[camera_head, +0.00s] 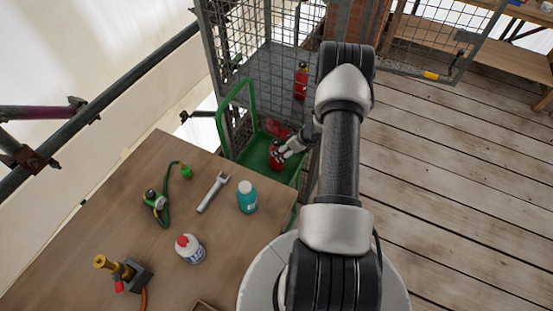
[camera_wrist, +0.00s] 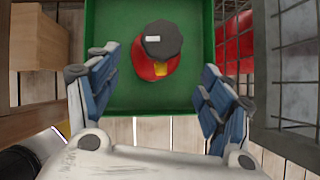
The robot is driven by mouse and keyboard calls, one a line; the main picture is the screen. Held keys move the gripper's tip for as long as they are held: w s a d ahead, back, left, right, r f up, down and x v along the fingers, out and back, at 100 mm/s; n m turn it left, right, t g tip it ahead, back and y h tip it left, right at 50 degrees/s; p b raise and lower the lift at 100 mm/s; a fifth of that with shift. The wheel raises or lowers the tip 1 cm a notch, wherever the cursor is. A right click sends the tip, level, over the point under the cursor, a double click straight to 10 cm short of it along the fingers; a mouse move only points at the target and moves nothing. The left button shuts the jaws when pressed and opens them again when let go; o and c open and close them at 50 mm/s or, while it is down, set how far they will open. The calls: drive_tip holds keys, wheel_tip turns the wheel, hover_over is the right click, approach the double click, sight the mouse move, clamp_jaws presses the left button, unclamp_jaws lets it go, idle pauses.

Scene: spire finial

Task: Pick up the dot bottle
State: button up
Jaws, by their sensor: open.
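Grey wire mesh (camera_wrist: 290,70) rises close to my gripper's right in the wrist view. A wooden table (camera_head: 110,220) holds a white bottle with a red cap (camera_head: 190,250), a teal bottle (camera_head: 247,197) and a wrench (camera_head: 213,191). A red extinguisher (camera_head: 301,80) stands behind.

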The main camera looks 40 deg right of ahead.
drive_tip(key=b, duration=0.2)
hover_over(275, 166)
drive_tip(key=w+d, duration=0.2)
wheel_tip(275, 166, down, 6)
drive_tip(key=r, duration=0.1)
drive_tip(key=shift+s+d+f, duration=0.1)
drive_tip(key=shift+d+f, duration=0.1)
drive_tip(key=shift+c, duration=0.5)
drive_tip(key=c, duration=1.4)
drive_tip(key=shift+r, duration=0.1)
drive_tip(key=shift+c, duration=0.2)
